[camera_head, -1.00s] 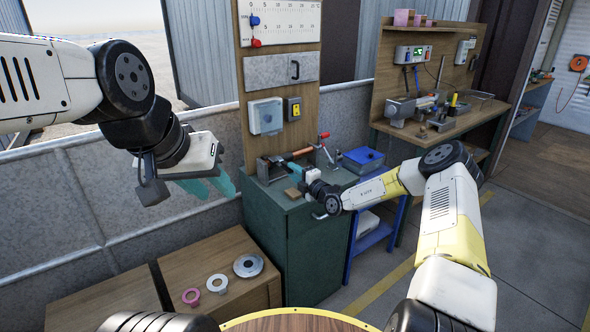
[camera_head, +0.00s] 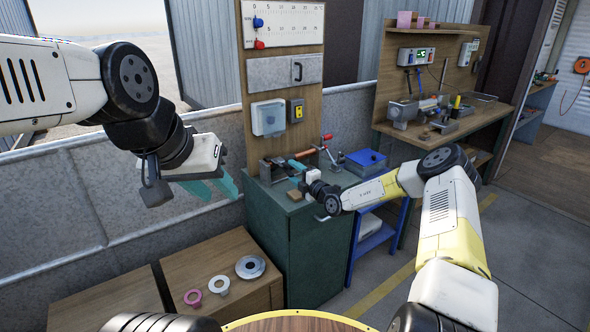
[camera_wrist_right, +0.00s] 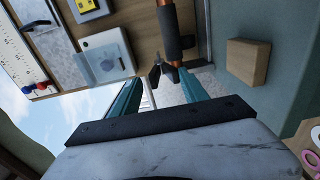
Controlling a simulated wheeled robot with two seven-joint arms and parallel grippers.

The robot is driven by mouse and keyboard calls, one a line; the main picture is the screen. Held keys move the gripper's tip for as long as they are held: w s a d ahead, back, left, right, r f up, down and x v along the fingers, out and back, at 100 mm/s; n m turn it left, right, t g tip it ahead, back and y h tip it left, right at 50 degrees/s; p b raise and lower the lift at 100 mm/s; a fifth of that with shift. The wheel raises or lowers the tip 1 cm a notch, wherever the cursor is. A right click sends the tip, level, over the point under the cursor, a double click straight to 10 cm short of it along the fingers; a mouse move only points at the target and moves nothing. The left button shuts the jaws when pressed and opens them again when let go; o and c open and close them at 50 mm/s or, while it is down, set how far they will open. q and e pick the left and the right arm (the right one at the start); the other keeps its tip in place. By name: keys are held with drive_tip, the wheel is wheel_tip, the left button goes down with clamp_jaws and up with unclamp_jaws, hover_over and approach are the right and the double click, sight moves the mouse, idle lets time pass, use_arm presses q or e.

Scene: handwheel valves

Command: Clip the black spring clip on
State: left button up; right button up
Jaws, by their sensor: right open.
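A small dark piece (camera_wrist_right: 155,76), possibly the black spring clip, shows between and beyond my right fingertips in the right wrist view; whether anything touches it is unclear. Beside it runs a copper pipe (camera_wrist_right: 166,14) with a dark grey sleeve (camera_wrist_right: 172,35). The pipe also shows in the head view (camera_head: 304,153), above the green cabinet (camera_head: 312,250). My right gripper (camera_wrist_right: 160,85) is open, its teal fingers wide apart and pointing at the pipe. My left gripper (camera_head: 212,186) hangs open and empty in front of the metal wall.
A wooden block (camera_wrist_right: 247,62) lies near the right gripper on the cabinet top. A red-handled clamp (camera_head: 327,138) and a blue box (camera_head: 366,160) stand behind and to the right.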

drive_tip(key=v, duration=0.8)
drive_tip(key=s+a+r+n+g+y, duration=0.4)
drive_tip(key=s+a+r+n+g, duration=0.3)
drive_tip(key=r+n, duration=0.45)
drive_tip(key=s+a+r+n+g+h, duration=0.1)
drive_tip(key=s+r+n+g, duration=0.15)
drive_tip(key=s+n, duration=0.5)
drive_tip(key=s+a+r+n+g+h, duration=0.1)
drive_tip(key=s+r+n+g, duration=0.15)
drive_tip(key=s+n, duration=0.45)
drive_tip(key=s+d+r+n+t+h, duration=0.1)
drive_tip(key=s+d+r+n+h, duration=0.3)
drive_tip(key=s+d+n, duration=0.6)
drive_tip(key=s+d+r+n+t+h, duration=0.2)
drive_tip(key=s+d+r+n+h, duration=0.2)
drive_tip(key=s+d+n, duration=0.6)
drive_tip(key=shift+s+r+n+t+h, duration=0.35)
drive_tip(key=shift+s+n+h, duration=0.35)
drive_tip(key=shift+h, duration=0.5)
